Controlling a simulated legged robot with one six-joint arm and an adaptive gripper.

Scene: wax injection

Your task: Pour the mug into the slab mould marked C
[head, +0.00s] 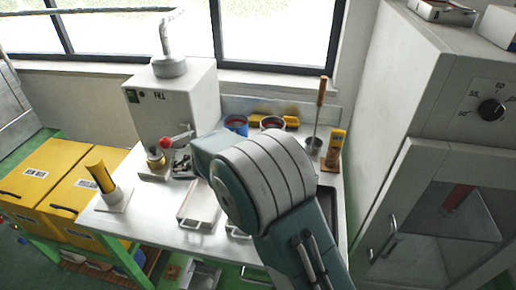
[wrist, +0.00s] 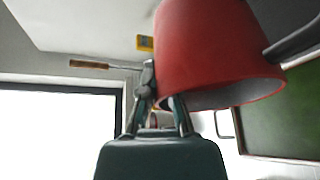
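A red mug (wrist: 215,50) with a dark handle (wrist: 295,42) fills the upper right of the wrist view. My gripper (wrist: 163,92) has one finger outside its left edge and the other running up to its lower rim, pinching the wall between them. The mug looks tilted in this view; its contents are not visible. In the head view my arm hides the gripper. A pale slab mould (head: 198,205) lies on the bench left of my arm, and another (head: 238,233) is partly hidden. No letter is readable on either.
On the bench (head: 125,220) stand a white cabinet (head: 172,100), a yellow cylinder (head: 100,176), a blue pot (head: 236,124), a red pot (head: 272,122), a wooden-handled tool (head: 321,92) and a yellow bottle (head: 335,148). A grey oven (head: 440,190) stands at right.

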